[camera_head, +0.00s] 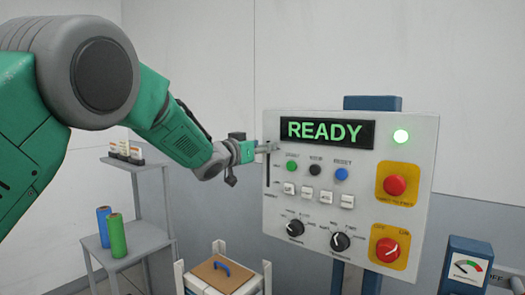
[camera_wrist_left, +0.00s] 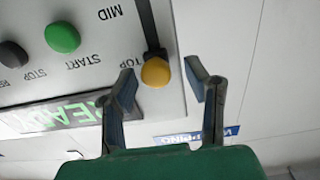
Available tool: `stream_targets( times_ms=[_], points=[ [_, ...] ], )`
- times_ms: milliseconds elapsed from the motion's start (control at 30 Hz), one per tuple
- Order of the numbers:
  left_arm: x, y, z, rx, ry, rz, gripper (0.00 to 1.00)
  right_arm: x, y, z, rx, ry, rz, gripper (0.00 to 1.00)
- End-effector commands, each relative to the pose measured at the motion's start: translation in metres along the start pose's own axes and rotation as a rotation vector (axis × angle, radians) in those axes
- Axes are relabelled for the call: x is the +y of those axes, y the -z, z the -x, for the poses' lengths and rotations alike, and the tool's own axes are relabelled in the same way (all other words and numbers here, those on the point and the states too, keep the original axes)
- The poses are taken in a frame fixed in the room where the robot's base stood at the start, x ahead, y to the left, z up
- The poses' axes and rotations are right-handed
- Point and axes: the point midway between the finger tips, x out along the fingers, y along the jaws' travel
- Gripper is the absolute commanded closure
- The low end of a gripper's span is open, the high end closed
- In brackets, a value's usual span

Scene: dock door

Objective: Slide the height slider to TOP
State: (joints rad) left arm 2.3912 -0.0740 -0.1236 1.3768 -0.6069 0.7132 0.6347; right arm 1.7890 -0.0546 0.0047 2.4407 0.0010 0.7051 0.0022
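The height slider's yellow knob (camera_wrist_left: 155,72) shows in the left wrist view at the end of its dark slot (camera_wrist_left: 150,28), beside the TOP label; MID is farther along the slot. In the head view the slot (camera_head: 267,172) runs down the left side of the control panel (camera_head: 305,262), and the knob is hidden by my fingers. My left gripper (camera_head: 266,148) is at the slot's upper end. In the left wrist view its fingers (camera_wrist_left: 161,78) stand apart on either side of the knob, with visible gaps. My right gripper is not in view.
A green START button (camera_head: 291,166) sits close right of the slot. A shelf (camera_head: 142,238) with rolls stands at left. A crate (camera_head: 200,281) is below the panel.

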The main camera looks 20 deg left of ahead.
Motion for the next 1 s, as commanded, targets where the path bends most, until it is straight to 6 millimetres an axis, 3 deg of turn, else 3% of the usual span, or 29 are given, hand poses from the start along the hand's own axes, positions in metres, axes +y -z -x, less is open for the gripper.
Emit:
stream_targets(
  times_ms=[367, 800, 1000],
  points=[
    [0.000, -0.004, 0.006, -0.007, 0.000, 0.001, 0.58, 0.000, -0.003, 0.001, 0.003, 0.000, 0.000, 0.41],
    [-0.001, -0.004, 0.088, -0.006, 0.001, 0.004, 0.58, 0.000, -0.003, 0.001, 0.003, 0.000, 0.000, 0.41],
    [-0.001, -0.004, 0.112, -0.006, 0.001, 0.003, 0.58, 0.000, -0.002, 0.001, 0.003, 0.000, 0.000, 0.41]
  ],
)
